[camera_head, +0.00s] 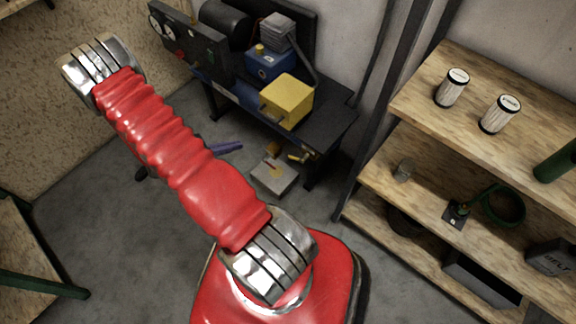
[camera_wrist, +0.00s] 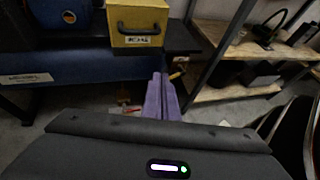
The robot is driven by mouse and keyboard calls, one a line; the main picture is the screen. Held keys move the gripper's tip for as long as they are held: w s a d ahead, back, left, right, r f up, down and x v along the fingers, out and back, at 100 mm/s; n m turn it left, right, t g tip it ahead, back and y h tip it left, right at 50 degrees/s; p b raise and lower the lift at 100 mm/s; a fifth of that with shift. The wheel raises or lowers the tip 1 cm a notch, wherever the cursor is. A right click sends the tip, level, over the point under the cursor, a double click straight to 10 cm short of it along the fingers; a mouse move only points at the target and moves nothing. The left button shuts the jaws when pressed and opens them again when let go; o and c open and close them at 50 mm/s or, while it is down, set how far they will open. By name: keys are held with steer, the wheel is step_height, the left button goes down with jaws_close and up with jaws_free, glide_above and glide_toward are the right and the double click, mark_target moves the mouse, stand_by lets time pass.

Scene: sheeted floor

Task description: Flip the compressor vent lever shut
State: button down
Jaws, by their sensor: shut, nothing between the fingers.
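My gripper (camera_wrist: 161,78) shows in the wrist view as two purple fingers lying together, shut and empty.
The dark bench (camera_head: 335,118) carries a yellow box (camera_head: 287,101), a blue unit (camera_head: 269,64) and a gauge panel (camera_head: 185,45). A grey block (camera_head: 275,177) lies on the floor below. A wooden shelf unit (camera_head: 432,113) stands right. Bare floor lies between.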

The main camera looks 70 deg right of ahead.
steer(key=s+f+n+h, duration=0.1)
steer(key=s+f+n, duration=0.2)
steer(key=s+f, duration=0.3)
steer(key=s+d+f+n+h, duration=0.1)
steer(key=s+f+n, duration=0.3)
steer(key=f, duration=1.1)
steer(key=s, duration=0.3)
steer(key=shift+f+t, duration=0.2)
steer(key=shift+t, duration=0.1)
steer(key=shift+s+d, duration=0.15)
steer(key=s+d, duration=0.3)
steer(key=d, duration=0.5)
steer(key=shift+s+d+r, duration=0.15)
steer(key=shift+d+r, duration=0.15)
